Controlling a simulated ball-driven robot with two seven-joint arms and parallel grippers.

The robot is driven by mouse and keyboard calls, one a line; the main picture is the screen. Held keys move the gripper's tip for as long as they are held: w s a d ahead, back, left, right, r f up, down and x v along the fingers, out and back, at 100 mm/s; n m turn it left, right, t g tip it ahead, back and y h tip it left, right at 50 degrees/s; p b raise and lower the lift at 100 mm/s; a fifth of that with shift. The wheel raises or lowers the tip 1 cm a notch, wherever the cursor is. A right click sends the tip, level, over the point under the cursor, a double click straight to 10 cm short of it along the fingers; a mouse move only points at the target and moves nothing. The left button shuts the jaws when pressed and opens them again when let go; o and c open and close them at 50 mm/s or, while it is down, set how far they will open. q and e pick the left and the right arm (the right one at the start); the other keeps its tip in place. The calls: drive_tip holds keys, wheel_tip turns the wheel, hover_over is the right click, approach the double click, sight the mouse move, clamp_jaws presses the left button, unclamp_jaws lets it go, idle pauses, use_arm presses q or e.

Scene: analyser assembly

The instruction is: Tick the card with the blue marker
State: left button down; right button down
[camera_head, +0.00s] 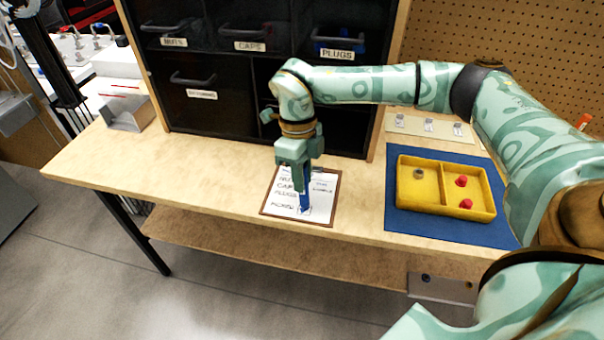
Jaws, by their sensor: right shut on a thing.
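The card (282,204) is a white sheet with handwritten lines on a brown-edged board, lying flat near the table's front edge. My right gripper (301,185) is above the card, pointing down. It is shut on the blue marker (305,201), which is upright with its lower end at the card's lower right part. I cannot tell whether the tip touches the paper. The gripper and marker hide part of the card's middle. My left gripper is not in view.
A yellow two-part tray (428,204) with red pieces and a grey piece sits on a blue mat (408,224) to the right. A dark drawer cabinet (215,115) stands behind the card.

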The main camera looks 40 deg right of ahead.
use_arm(q)
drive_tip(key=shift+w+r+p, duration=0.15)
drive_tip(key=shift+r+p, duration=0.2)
drive_tip(key=shift+p, duration=0.05)
use_arm(e)
drive_tip(key=shift+f, duration=0.1)
idle(1.1)
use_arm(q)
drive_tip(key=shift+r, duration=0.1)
